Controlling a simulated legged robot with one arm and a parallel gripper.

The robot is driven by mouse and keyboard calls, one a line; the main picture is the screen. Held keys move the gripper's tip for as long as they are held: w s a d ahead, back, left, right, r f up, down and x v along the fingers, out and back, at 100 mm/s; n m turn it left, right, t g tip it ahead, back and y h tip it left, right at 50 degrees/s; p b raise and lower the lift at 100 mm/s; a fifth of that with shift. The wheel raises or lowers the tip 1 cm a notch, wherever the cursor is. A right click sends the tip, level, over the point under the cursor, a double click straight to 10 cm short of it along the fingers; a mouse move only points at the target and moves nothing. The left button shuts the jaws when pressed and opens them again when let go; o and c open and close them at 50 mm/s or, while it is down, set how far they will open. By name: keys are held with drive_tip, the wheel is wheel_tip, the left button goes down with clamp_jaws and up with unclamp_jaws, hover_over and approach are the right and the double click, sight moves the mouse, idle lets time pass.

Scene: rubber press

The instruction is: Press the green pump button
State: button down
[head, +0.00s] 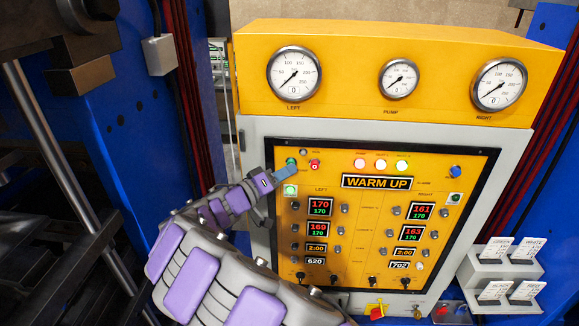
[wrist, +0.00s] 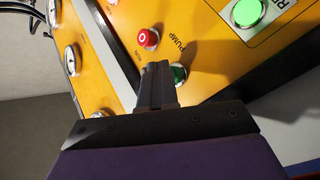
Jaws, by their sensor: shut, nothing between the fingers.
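The green pump button (head: 291,161) is at the upper left of the yellow control panel. In the wrist view the dark green button (wrist: 179,73) sits below the PUMP label, partly hidden by my fingers. My gripper (head: 290,169) is shut and empty. Its tip is right at the green button in the head view. In the wrist view the fingertips (wrist: 157,68) lie just left of the button, overlapping its edge. I cannot tell whether they touch it or the panel.
A red button (head: 314,165) is close on the right of the green one. A lit green button (head: 290,189) is just below. The WARM UP display (head: 377,182) and several knobs fill the panel. Gauges sit above. A blue press frame (head: 150,110) stands left of my arm.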

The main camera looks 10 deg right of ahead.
drive_tip(key=shift+w+d, duration=0.15)
drive_tip(key=shift+w, duration=0.3)
idle(0.5)
drive_tip(key=shift+s, duration=0.1)
drive_tip(key=shift+s+a+b, duration=0.15)
drive_tip(key=shift+s+b, duration=0.45)
drive_tip(key=shift+s+a+b, duration=0.15)
drive_tip(key=shift+s+b, duration=0.4)
drive_tip(key=s+b, duration=0.1)
drive_tip(key=s+a+b, duration=0.1)
drive_tip(key=s, duration=0.1)
drive_tip(key=s+b, duration=0.1)
drive_tip(key=shift+s+a+b, duration=0.3)
drive_tip(key=shift+s+b, duration=0.05)
idle(0.4)
